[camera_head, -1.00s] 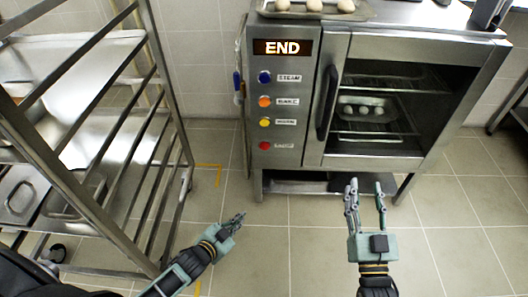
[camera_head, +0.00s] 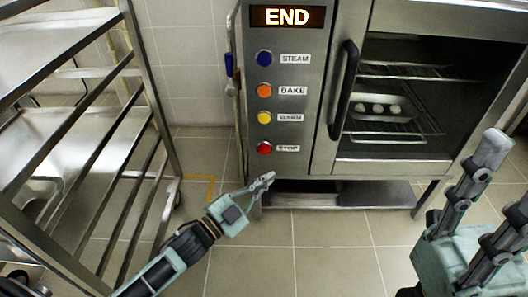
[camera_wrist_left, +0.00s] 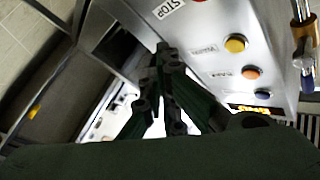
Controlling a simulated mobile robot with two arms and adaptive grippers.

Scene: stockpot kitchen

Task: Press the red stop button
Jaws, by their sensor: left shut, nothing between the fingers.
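The red stop button (camera_head: 264,148) is the lowest of the buttons on the oven's steel panel, beside a STOP label (camera_head: 288,148). In the left wrist view, a sliver of the red button (camera_wrist_left: 201,1) shows at the top edge by the label. My left gripper (camera_head: 268,180) is shut and empty, just below the button in the head view; its gap from the panel is hard to judge. Its fingertips (camera_wrist_left: 163,48) also show in the left wrist view. My right gripper (camera_head: 508,175) is open and empty at the right, in front of the oven.
Blue (camera_head: 264,58), orange (camera_head: 264,89) and yellow (camera_head: 264,118) buttons sit above the red one, under a display (camera_head: 287,17) reading END. The oven door (camera_head: 410,158) is closed. A steel rack (camera_head: 150,75) stands at the left. Floor shows between rack and oven.

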